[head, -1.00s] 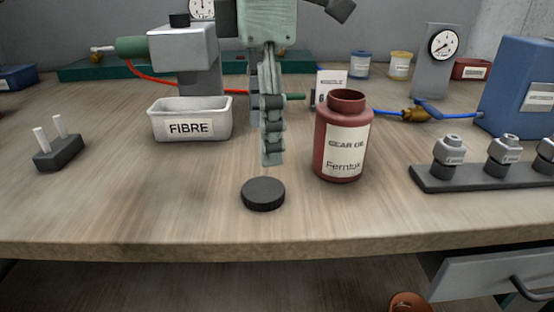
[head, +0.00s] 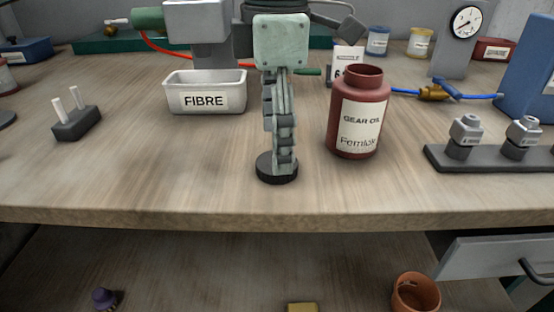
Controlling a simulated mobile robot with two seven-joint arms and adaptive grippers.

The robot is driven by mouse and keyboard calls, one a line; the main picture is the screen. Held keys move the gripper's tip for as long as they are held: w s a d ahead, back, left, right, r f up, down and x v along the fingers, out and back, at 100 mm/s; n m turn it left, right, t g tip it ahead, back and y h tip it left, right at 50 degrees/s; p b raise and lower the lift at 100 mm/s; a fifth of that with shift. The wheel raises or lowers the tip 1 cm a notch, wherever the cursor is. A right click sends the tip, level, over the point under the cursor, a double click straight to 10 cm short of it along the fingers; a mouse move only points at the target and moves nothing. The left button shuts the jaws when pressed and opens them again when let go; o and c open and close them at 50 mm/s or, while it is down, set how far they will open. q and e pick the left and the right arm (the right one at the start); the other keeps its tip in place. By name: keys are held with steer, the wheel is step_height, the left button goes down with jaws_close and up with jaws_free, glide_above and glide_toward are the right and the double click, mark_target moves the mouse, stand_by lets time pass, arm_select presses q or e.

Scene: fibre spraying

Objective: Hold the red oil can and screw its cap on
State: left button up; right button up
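The red oil can (head: 359,113), labelled "GEAR OIL", stands upright and uncapped on the bench, right of centre. Its round neck faces up. The black ribbed cap (head: 267,179) lies flat on the bench, to the left of the can and nearer the front edge. One gripper (head: 283,164) points straight down with its fingertips at the cap. I take it for my left, though its arm's origin is out of view. Its fingers overlap edge-on, so I cannot tell whether they are open or closed on the cap. The other gripper is not in view.
A white FIBRE tray (head: 205,92) stands behind the cap to the left. A dark block with two white pegs (head: 76,123) is at the left. A dark rack with grey fittings (head: 487,159) is right of the can. The bench's front edge (head: 200,217) is close to the cap.

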mark_target(264, 162)
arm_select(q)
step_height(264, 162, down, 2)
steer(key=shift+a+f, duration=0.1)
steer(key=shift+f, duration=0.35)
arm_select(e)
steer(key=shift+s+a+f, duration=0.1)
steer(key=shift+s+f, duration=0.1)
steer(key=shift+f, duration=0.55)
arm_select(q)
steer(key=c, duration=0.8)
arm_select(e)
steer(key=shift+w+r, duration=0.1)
